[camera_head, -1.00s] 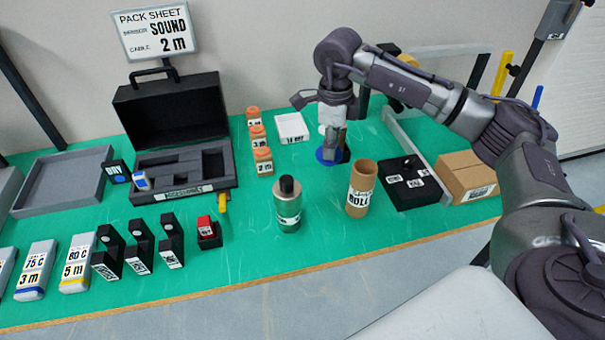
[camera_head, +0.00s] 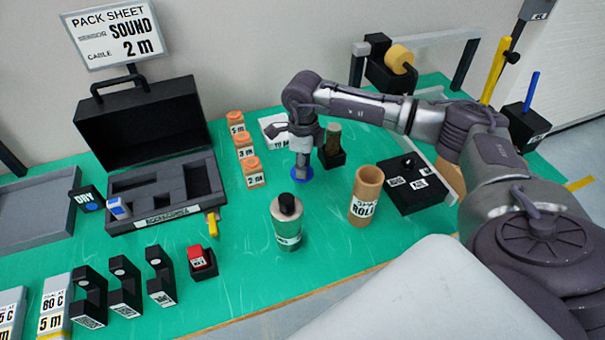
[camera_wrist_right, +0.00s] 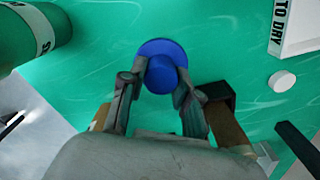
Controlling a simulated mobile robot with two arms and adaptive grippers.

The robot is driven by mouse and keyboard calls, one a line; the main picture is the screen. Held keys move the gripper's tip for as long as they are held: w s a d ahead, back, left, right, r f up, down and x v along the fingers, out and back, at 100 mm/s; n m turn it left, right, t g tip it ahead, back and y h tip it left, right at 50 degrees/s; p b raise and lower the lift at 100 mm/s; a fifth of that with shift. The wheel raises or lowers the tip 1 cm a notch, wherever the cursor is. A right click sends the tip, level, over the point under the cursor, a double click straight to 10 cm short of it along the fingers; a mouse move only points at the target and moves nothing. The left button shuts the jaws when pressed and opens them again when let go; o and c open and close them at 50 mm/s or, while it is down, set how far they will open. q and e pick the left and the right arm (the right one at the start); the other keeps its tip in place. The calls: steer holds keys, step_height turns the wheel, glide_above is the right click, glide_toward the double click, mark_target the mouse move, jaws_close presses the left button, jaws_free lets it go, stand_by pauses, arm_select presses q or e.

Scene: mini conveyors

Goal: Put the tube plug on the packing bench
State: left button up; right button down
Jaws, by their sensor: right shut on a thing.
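The blue tube plug (camera_head: 301,175) is a round piece with a wide flange. In the right wrist view the plug (camera_wrist_right: 162,66) sits between the fingertips of my right gripper (camera_wrist_right: 160,85). My right gripper (camera_head: 302,160) is shut on it and points down over the green packing bench (camera_head: 330,255). The plug is at or just above the bench top; I cannot tell if it touches. It is in open space right of the orange-topped 2 m box (camera_head: 253,173) and left of the cardboard roll tube (camera_head: 366,195). My left gripper is not in view.
A metal bottle (camera_head: 287,225) stands in front of the plug. A black holder with a dark cylinder (camera_head: 333,140) is close behind right. A white "to dry" tray (camera_head: 272,130) is behind. A black block (camera_head: 410,185) lies right; an open black case (camera_head: 150,205) lies left.

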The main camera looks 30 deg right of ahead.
step_height(320, 180, down, 4)
steer(key=shift+f+p, duration=0.1)
steer(key=shift+p, duration=0.25)
steer(key=shift+f, duration=0.1)
steer(key=c, duration=0.8)
jaws_free()
steer(key=shift+c, duration=0.2)
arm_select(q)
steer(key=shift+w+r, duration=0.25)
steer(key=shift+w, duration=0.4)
arm_select(e)
steer(key=shift+r, duration=0.25)
steer(key=shift+w+r, duration=0.1)
steer(key=shift+r, duration=0.2)
step_height(320, 180, up, 11)
steer(key=shift+r+b, duration=0.1)
steer(key=shift+b, duration=1.1)
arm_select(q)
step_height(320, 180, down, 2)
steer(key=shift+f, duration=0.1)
